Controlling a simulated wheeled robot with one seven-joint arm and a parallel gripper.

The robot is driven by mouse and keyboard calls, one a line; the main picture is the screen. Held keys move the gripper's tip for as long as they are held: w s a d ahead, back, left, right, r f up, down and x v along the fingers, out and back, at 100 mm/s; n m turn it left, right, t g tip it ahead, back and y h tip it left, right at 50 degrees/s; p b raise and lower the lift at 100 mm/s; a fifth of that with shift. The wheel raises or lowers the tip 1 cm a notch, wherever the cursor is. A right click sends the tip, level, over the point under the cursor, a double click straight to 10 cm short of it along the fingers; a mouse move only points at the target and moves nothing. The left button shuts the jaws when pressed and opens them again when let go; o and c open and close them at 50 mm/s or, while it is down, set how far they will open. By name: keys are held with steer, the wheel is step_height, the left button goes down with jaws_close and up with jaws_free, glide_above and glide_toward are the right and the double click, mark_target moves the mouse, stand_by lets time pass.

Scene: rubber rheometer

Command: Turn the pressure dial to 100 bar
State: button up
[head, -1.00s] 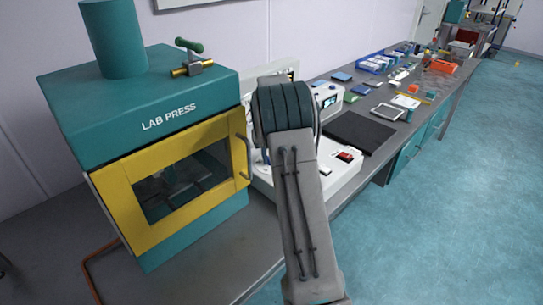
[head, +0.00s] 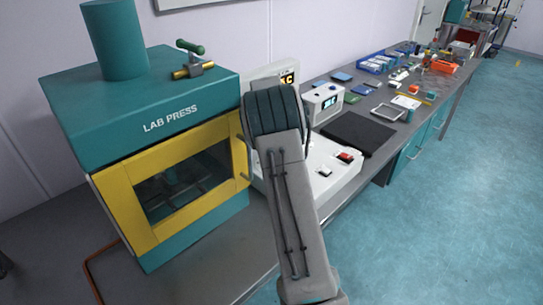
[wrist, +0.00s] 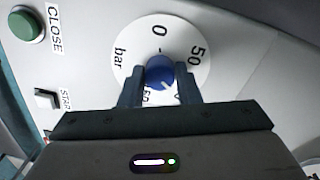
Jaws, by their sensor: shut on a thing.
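In the wrist view a blue knob (wrist: 160,72) sits at the middle of a round white dial plate (wrist: 127,50) marked 0, 50 and bar. A further number below the knob is partly covered and I cannot read it fully. A pale pointer line on the knob slants toward the lower right. My gripper (wrist: 160,80) has one finger on each side of the knob and is shut on it. The right finger covers part of the dial scale. In the head view my arm hides the dial and the gripper.
In the head view the lab press (head: 150,85) stands left of my arm. A white machine base (head: 328,170) and a black mat (head: 358,131) lie right of it.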

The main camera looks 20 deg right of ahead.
steer(key=shift+m, duration=0.3)
steer(key=o, duration=1)
steer(key=shift+c, duration=0.2)
step_height(320, 180, up, 14)
steer(key=shift+w+a+b, duration=0.2)
steer(key=shift+w+b, duration=0.05)
steer(key=shift+b, duration=0.2)
steer(key=shift+f, duration=0.1)
